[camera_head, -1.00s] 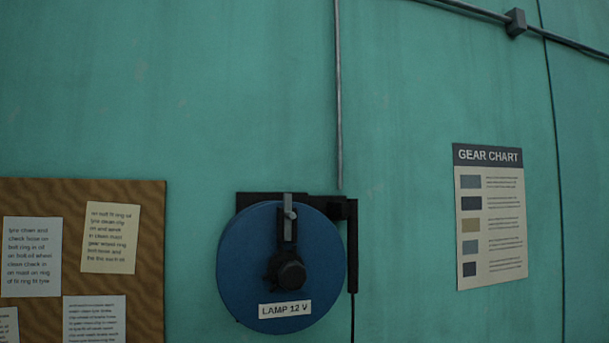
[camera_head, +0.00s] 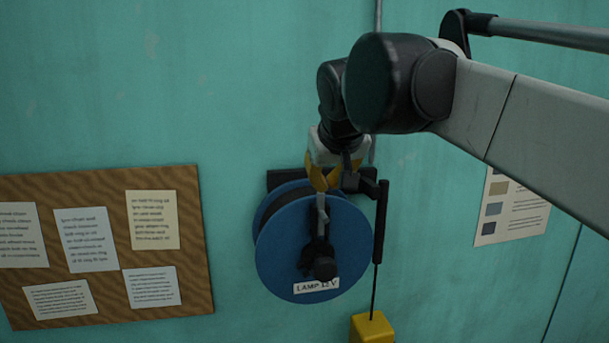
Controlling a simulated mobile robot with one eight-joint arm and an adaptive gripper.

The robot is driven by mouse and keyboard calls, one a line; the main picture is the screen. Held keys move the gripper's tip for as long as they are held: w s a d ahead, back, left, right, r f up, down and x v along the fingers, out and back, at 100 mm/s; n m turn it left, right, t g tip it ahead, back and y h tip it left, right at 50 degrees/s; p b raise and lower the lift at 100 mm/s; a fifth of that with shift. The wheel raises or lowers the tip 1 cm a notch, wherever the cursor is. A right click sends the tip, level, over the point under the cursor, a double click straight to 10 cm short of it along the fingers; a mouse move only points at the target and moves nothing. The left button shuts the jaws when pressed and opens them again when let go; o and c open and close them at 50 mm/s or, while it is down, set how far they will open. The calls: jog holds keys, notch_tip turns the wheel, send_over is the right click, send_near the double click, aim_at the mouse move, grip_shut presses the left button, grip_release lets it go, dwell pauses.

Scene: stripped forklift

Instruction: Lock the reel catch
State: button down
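The blue reel (camera_head: 280,262) hangs on a dark bracket (camera_head: 286,178) on the green wall, with a "LAMP 12 V" label at its lower face. The reel catch, a grey lever (camera_head: 322,212), stands roughly upright on the reel's front above the dark hub knob (camera_head: 323,269). My gripper (camera_head: 321,188), with yellow fingers, points down at the top of the lever. The fingertips overlap the reel's upper rim in the picture. I cannot tell whether they touch the lever or how far apart they are.
My arm crosses from the right and covers part of the gear chart (camera_head: 516,224). A dark upright bar (camera_head: 381,222) stands right of the reel, with a cable down to a yellow block (camera_head: 372,329). A pinboard with papers (camera_head: 205,255) is at left.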

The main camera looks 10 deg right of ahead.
jog(key=r, duration=0.2)
jog(key=shift+w+d+r+p, duration=0.3)
jog(key=shift+w+r+p, duration=0.05)
jog(key=shift+w, duration=0.05)
jog(key=p, duration=0.2)
send_over(324, 211)
jog(key=s, duration=0.3)
jog(key=f, duration=0.4)
jog(key=a+f, duration=0.1)
jog(key=f, duration=0.2)
jog(key=shift+w, duration=0.25)
jog(key=f, duration=0.1)
jog(key=f+p, duration=0.1)
jog(key=shift+d+f, duration=0.25)
jog(key=shift+f, duration=0.05)
jog(key=shift+s+d+f, duration=0.1)
jog(key=shift+s+f, duration=0.15)
jog(key=shift+f, duration=0.3)
jog(key=shift+w+f, duration=0.1)
jog(key=shift+f, duration=0.05)
